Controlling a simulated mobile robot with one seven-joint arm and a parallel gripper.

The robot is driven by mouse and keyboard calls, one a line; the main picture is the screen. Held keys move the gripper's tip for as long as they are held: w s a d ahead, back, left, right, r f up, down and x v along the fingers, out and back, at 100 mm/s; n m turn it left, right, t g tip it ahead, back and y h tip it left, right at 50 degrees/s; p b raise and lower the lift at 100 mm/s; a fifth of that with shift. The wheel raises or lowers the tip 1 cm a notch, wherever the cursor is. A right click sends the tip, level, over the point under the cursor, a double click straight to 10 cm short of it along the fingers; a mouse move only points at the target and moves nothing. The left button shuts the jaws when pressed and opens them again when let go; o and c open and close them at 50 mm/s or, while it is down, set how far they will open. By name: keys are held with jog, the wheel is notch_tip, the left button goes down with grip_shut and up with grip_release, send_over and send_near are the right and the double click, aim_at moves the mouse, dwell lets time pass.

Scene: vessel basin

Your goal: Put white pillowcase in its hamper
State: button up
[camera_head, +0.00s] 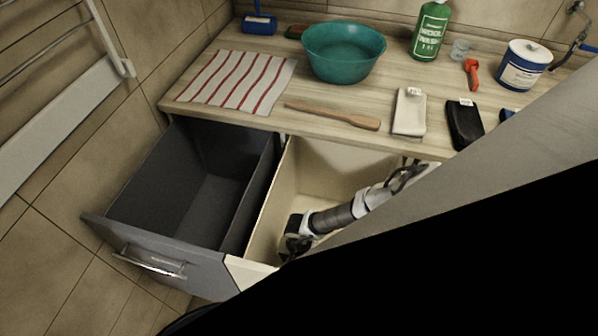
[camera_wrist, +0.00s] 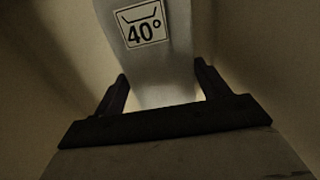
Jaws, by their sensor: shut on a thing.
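My gripper (camera_head: 295,242) is down inside the cream hamper (camera_head: 262,222), the right one of two pull-out bins in the head view. In the wrist view, my gripper (camera_wrist: 161,76) is shut on a pale, whitish cloth (camera_wrist: 165,75) with a "40°" wash label facing the camera. The cloth's lower end is hidden, and I cannot make it out in the head view. Another white folded cloth (camera_head: 409,115) with a small tag lies on the counter. I cannot tell from the pictures which one is the pillowcase.
A dark grey hamper (camera_head: 262,172) stands open and empty to the left. The counter (camera_head: 300,98) holds a striped towel (camera_head: 240,82), teal basin (camera_head: 345,62), wooden paddle (camera_head: 335,114), black cloth (camera_head: 464,125), green bottle (camera_head: 429,32) and blue-white tin (camera_head: 522,70).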

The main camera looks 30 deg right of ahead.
jog(key=shift+f+p, duration=0.3)
jog(key=shift+f, duration=1.95)
jog(key=shift+f, duration=0.15)
jog(key=o, duration=1.1)
notch_tip(320, 180, up, 12)
jog(key=shift+r+b, duration=0.2)
jog(key=shift+b, duration=0.75)
